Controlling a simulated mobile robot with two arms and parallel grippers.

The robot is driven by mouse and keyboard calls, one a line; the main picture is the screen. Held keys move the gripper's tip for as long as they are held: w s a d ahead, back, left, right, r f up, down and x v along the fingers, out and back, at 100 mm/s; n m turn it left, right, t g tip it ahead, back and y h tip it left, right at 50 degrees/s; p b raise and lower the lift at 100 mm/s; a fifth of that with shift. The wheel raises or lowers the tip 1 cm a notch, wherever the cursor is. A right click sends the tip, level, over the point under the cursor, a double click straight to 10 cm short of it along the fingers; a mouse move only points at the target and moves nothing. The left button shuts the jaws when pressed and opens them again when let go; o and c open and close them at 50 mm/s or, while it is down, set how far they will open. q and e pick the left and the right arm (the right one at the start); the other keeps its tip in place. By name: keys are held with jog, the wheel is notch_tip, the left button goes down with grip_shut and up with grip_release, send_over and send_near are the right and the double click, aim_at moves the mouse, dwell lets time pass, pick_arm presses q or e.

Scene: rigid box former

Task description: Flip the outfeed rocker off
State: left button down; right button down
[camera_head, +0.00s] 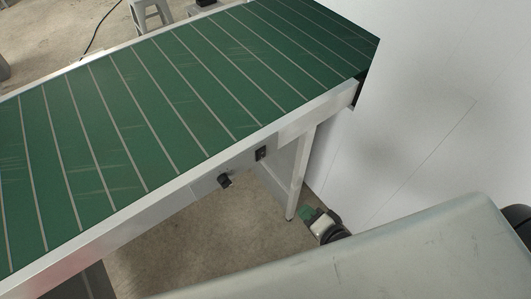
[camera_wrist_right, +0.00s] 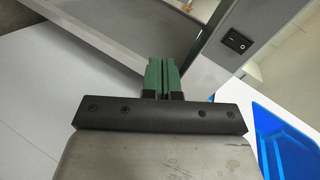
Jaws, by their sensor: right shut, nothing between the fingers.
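The outfeed rocker (camera_head: 261,153) is a small black switch on the pale side rail of the green-belted conveyor (camera_head: 190,85). In the right wrist view the rocker (camera_wrist_right: 237,41) shows up close at the upper right, with small white marks. I cannot tell which side is pressed in. My right gripper (camera_head: 306,213) is below and to the right of the rocker in the head view, apart from it. In the wrist view its green fingertips (camera_wrist_right: 162,67) are together with nothing between them, to the left of the rocker. My left gripper is not in view.
A black knob (camera_head: 224,181) sits on the rail left of the rocker. A conveyor leg (camera_head: 299,175) stands near my right gripper. A white panel (camera_head: 430,90) is at the right. A blue bin (camera_wrist_right: 285,145) shows in the wrist view. A stool (camera_head: 150,12) stands behind the conveyor.

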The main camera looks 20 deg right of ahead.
aim_at(262, 152)
notch_tip(262, 152, up, 12)
jog(key=a+m+t+y, duration=0.1)
jog(key=a+m+t, duration=0.1)
jog(key=shift+w+f+m+p, duration=0.15)
jog(key=shift+m+p, duration=0.15)
jog(key=shift+p, duration=0.1)
jog(key=p+x, duration=0.1)
jog(key=x, duration=0.3)
jog(key=r+p+x, duration=0.1)
jog(key=x, duration=0.4)
jog(key=p+x, duration=0.1)
jog(key=x, duration=0.4)
jog(key=shift+a+r, duration=0.2)
jog(key=shift+w+r+p, duration=0.15)
jog(key=shift+r+p, duration=0.2)
jog(key=shift+p, duration=0.3)
jog(key=shift+w+f+g, duration=0.1)
jog(key=shift+f+g, duration=0.1)
jog(key=shift+g, duration=0.1)
jog(key=shift+f, duration=0.1)
